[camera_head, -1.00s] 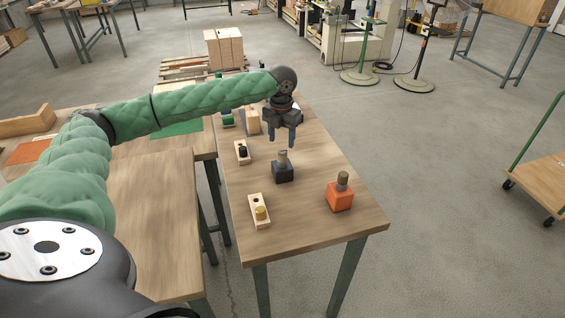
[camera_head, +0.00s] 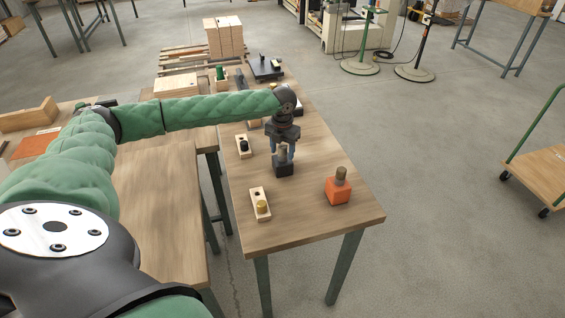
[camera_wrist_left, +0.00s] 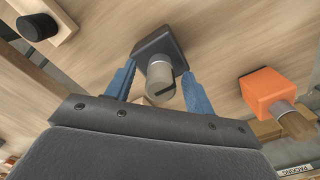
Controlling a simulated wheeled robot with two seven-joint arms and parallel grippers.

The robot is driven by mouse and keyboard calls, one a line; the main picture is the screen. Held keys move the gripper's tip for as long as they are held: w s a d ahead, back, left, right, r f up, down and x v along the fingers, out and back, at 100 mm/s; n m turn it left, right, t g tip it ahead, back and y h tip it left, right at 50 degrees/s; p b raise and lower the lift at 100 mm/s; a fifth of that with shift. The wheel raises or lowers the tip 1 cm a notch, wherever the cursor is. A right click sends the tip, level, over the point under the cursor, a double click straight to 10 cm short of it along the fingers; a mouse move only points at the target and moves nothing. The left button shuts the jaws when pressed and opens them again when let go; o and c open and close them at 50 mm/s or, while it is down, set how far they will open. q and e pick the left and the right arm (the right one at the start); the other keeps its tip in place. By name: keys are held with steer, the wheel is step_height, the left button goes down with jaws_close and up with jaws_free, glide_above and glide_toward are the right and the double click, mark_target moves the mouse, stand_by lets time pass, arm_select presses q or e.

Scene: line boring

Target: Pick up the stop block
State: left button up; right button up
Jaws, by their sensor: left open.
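A black block (camera_head: 284,170) with an upright grey post (camera_head: 282,155) stands on the wooden table (camera_head: 300,225). No label shows which piece is the stop block; my left gripper is at this one. My left gripper (camera_head: 281,152) points down over it, open, with a blue finger on either side of the post. In the left wrist view, the post (camera_wrist_left: 160,80) stands between the spread fingers (camera_wrist_left: 158,72), with the black base (camera_wrist_left: 152,46) beyond them. I cannot tell whether a finger touches the post. My right gripper is out of view.
An orange block (camera_head: 339,190) with a brownish post stands to the right. More pieces, including a dark plate (camera_head: 265,70), are at the far end. The table's near end is clear.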

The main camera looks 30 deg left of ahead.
arm_select(q)
steer(key=shift+f, duration=0.1)
jaws_close()
stand_by(1.4)
